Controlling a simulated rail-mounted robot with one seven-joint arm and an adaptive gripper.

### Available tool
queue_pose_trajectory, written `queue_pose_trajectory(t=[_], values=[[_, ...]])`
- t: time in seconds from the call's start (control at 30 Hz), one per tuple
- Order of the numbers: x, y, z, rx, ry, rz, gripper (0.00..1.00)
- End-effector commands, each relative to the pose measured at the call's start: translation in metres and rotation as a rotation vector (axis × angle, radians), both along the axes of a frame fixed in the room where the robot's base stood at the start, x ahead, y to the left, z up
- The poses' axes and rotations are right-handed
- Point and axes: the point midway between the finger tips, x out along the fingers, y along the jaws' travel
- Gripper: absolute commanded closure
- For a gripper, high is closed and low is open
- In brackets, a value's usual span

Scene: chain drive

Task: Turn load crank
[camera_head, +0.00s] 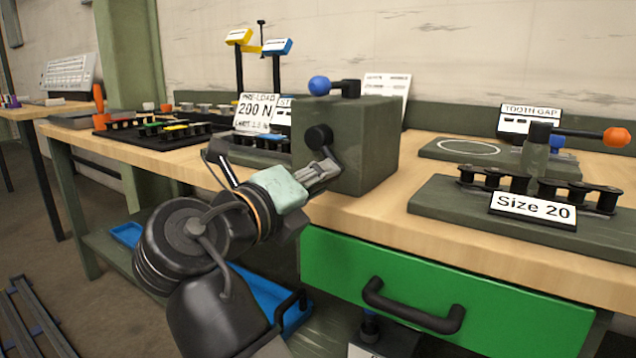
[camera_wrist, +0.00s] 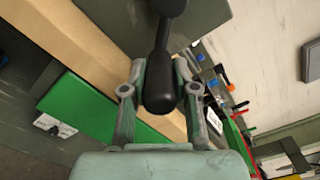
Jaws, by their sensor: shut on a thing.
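The load crank (camera_head: 318,136) is black and sits on the left face of a dark grey-green box (camera_head: 362,140) in the head view. My gripper (camera_head: 326,166) is at that face, just below the crank's round hub. In the wrist view the crank's black handle (camera_wrist: 160,85) lies between the two fingers of my gripper (camera_wrist: 160,72), and its arm runs up to the hub at the top edge. My gripper is shut on the handle. In the head view the fingers largely hide the handle.
A lever with a blue ball (camera_head: 319,85) stands on top of the box. A "PRE-LOAD 200 N" sign (camera_head: 258,112) stands behind my wrist. A green drawer (camera_head: 430,290) is below the bench top. A "Size 20" chain block (camera_head: 532,208) is at right.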

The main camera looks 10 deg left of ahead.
Motion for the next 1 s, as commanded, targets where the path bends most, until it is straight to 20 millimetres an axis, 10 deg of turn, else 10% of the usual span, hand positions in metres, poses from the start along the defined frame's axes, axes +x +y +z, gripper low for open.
queue_pose_trajectory(t=[0.27,0.3,0.37,1.0], values=[[0.0,0.0,0.001,0.0,-0.002,0.0,1.0],[0.0,0.0,0.001,0.0,-0.002,0.0,0.68],[0.0,0.0,0.001,0.0,-0.001,0.0,0.47],[-0.023,0.009,0.0,0.0,0.0,0.002,0.46]])
